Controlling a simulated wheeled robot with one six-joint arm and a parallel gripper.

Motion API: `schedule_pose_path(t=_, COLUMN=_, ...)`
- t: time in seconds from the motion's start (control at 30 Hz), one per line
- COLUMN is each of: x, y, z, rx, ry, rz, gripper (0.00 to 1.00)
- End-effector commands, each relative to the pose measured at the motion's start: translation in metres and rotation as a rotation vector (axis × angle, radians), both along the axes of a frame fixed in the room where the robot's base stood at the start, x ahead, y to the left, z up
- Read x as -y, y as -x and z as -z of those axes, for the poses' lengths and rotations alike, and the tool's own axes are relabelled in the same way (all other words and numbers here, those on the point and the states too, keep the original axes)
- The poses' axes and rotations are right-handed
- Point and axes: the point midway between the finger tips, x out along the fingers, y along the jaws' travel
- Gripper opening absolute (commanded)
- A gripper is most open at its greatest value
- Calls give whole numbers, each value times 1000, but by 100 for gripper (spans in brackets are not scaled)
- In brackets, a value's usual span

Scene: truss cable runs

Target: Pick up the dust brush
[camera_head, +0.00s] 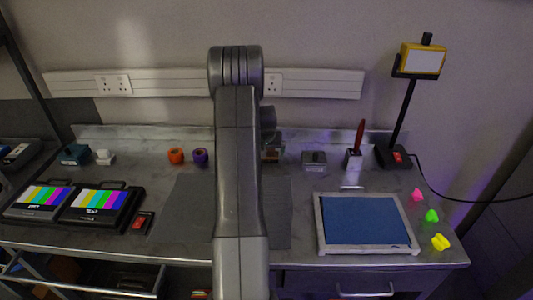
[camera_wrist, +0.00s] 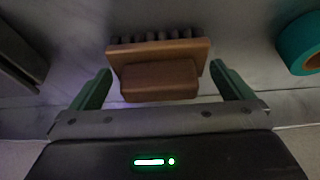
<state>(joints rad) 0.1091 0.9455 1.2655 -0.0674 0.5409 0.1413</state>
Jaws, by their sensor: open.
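The dust brush (camera_wrist: 160,78) has a brown wooden body and a row of dark bristles along its far edge in the wrist view. My gripper (camera_wrist: 161,72) is open, with its two green fingers on either side of the brush. Gaps show between the fingers and the narrower wooden block; whether the wider part touches them I cannot tell. In the head view my arm covers the middle of the bench, and I cannot make out the brush there.
A teal ring (camera_wrist: 303,45) lies right of the brush in the wrist view. On the bench stand colour-bar monitors (camera_head: 95,205), orange (camera_head: 175,156) and purple (camera_head: 200,156) rolls, a red-handled tool (camera_head: 359,137), a lamp-like stand (camera_head: 403,110) and a blue-floored tray (camera_head: 318,222).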

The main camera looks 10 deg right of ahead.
Motion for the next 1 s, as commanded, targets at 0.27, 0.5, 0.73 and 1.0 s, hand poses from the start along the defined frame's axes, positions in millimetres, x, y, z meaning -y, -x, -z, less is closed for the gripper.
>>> schedule_pose_path(t=0.27, x=1, y=-3, z=7, rx=1, ry=0, rz=0, gripper=100)
schedule_pose_path(t=0.5, x=1, y=-3, z=7, rx=1, ry=0, rz=0, gripper=71)
schedule_pose_path(t=0.73, x=1, y=-3, z=7, rx=1, ry=0, rz=0, gripper=62)
schedule_pose_path(t=1.0, x=1, y=-3, z=-16, rx=5, ry=1, rz=1, gripper=62)
